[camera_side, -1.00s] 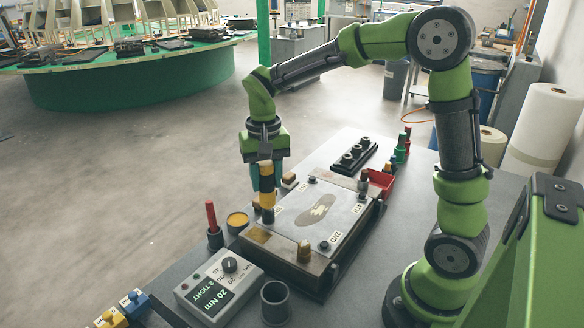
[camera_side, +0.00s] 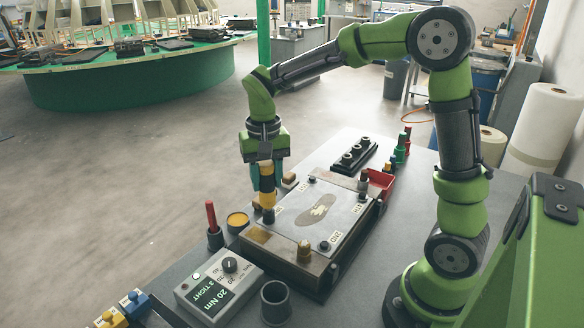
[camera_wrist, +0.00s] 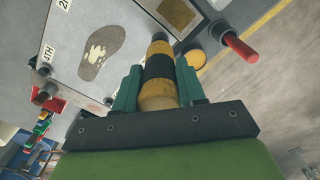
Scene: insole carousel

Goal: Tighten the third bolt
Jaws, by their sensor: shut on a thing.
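My gripper (camera_side: 266,176) is shut on a yellow and black driver (camera_wrist: 158,68). The driver stands upright, its lower end at the left edge area of the mould plate (camera_side: 342,200). The bolt under its tip is hidden. The plate carries a footprint shape (camera_side: 316,209) and labels; the wrist view shows "4TH" and part of "2ND". The torque controller (camera_side: 219,285) shows green text, upside down, that appears to read "20 Nm" and "3 TIGHT".
A red-handled tool (camera_side: 211,215) stands in a dark cup, beside a yellow-topped pot (camera_side: 238,221). An empty grey cup (camera_side: 275,302) stands in front. A black socket rack (camera_side: 353,156) and red bin (camera_side: 381,182) lie behind the plate.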

